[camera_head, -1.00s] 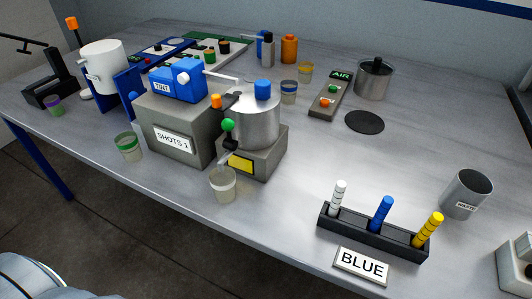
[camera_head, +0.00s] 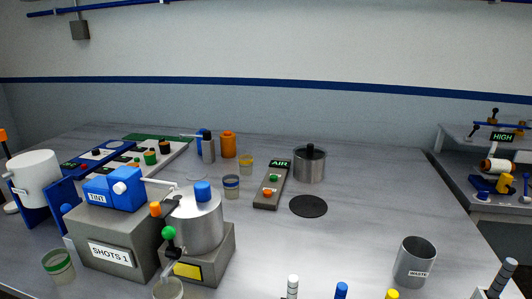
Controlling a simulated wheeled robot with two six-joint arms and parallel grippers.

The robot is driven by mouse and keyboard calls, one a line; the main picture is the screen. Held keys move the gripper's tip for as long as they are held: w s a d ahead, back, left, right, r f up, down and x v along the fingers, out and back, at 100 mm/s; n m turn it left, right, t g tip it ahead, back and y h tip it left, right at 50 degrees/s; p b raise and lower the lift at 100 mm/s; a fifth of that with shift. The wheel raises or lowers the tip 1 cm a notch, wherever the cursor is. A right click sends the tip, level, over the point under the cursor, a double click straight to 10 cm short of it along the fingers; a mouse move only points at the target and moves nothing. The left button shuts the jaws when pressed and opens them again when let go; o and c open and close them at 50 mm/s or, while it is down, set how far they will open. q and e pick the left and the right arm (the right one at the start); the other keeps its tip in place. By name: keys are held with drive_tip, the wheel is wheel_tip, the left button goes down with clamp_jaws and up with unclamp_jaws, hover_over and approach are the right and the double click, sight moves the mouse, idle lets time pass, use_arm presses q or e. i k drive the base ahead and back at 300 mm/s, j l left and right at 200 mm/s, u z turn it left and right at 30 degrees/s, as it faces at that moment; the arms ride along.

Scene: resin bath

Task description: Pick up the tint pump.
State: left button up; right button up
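The tint pump (camera_head: 115,189) is a small blue block with a white "TINT" label, a white round knob and a thin pale spout pointing right. It sits on top of the grey box labelled "SHOTS 1" (camera_head: 98,230), at the left of the table. Neither of my grippers shows in the head view, so I cannot see whether they are open or shut.
A metal pot with a blue cap (camera_head: 196,222) stands close to the pump's right. A white bucket (camera_head: 36,180) is to its left. A grey "WASTE" cup (camera_head: 414,262) stands front right. The middle-right table is mostly clear around a black disc (camera_head: 308,206).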

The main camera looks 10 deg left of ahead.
sight(99, 191)
drive_tip(key=u, duration=1.25)
